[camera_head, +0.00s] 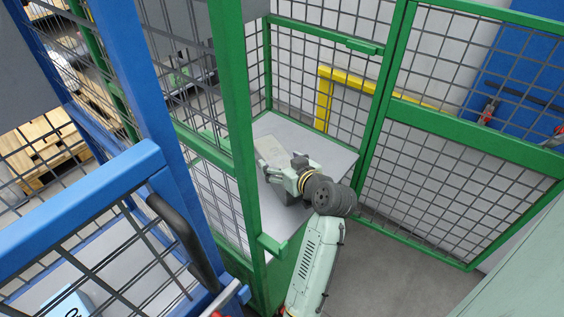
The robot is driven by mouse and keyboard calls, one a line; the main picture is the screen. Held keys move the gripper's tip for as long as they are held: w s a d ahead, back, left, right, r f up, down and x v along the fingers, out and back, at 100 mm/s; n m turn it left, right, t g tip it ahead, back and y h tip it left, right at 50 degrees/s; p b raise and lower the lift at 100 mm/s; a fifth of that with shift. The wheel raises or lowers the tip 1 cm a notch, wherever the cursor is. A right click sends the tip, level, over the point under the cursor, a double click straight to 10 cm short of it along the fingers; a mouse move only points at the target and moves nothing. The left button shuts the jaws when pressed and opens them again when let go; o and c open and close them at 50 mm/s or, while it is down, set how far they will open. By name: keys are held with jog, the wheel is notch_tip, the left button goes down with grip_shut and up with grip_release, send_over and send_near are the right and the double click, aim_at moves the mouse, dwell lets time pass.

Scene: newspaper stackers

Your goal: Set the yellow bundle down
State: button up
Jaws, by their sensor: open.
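A pale beige, flat block (269,149), which looks like the bundle, lies on the grey shelf (330,160) of the green mesh cage. Its colour looks more beige than yellow here. My gripper (277,170) is at the near end of the block, low over the shelf, and reads as open. The fingertips are small and partly hidden by my wrist, so I cannot tell whether they touch the block.
Green cage posts (238,140) stand left of my arm, and an open green mesh door (450,170) is at the right. A blue cage (80,200) is at the near left. A yellow frame (323,98) stands behind the mesh. Grey floor is clear at the lower right.

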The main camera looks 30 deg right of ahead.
jog(key=shift+r, duration=0.1)
jog(key=shift+s+r, duration=0.1)
jog(key=shift+s, duration=0.05)
jog(key=b+v, duration=0.1)
jog(key=v, duration=1)
jog(key=shift+s, duration=0.35)
